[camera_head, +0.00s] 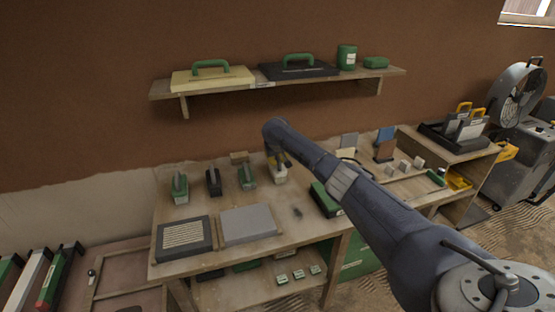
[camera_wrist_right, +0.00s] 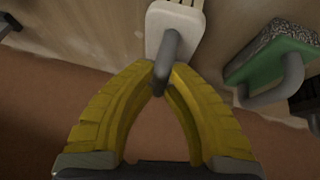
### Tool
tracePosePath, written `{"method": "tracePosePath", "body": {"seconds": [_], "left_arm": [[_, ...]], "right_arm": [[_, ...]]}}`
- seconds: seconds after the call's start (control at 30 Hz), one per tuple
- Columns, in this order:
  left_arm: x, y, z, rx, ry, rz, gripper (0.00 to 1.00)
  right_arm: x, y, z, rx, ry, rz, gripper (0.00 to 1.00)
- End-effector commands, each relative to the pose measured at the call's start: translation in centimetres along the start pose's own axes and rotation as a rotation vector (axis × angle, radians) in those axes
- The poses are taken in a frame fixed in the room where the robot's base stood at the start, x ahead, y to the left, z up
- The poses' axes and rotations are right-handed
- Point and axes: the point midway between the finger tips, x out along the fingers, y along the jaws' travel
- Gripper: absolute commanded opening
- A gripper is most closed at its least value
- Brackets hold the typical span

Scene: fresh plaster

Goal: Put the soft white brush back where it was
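The soft white brush (camera_head: 280,178) is at the right end of a row of hand tools along the back of the workbench (camera_head: 190,268). In the right wrist view the brush (camera_wrist_right: 166,24) shows a white body with a grey handle. My right gripper (camera_head: 277,160) is over the brush. In the wrist view its yellow fingers (camera_wrist_right: 163,80) come together with the grey handle between their tips. I cannot tell whether the brush rests on the bench or is just above it. My left gripper is not in view.
A green-backed tool (camera_head: 247,177), a black one (camera_head: 213,182) and another green one (camera_head: 180,189) stand left of the brush. A dark ridged pad (camera_head: 184,238) and a grey slab (camera_head: 248,225) lie in front. A shelf (camera_head: 220,92) hangs above; a green box (camera_head: 324,199) is to the right.

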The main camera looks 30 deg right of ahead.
Motion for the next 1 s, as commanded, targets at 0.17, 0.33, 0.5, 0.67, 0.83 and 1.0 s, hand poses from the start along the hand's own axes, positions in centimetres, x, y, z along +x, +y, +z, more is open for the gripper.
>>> {"method": "tracePosePath", "body": {"seconds": [0.17,0.33,0.5,0.67,0.83,1.0], "left_arm": [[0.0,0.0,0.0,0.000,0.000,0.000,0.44],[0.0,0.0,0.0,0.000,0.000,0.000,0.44],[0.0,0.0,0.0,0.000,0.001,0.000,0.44],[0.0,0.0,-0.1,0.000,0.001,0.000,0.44],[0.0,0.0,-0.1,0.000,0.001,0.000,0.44],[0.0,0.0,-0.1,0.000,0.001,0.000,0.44]], "right_arm": [[0.0,0.0,0.0,0.000,0.000,0.000,0.32],[0.0,0.0,0.0,0.000,0.000,0.000,0.32],[-0.3,0.0,-0.1,-0.001,0.001,0.000,0.32],[-1.5,0.0,-0.2,-0.001,0.002,-0.002,0.32],[-3.6,0.0,-0.1,-0.001,0.003,-0.002,0.32],[-6.4,0.1,-0.2,-0.002,0.003,0.000,0.32]]}}
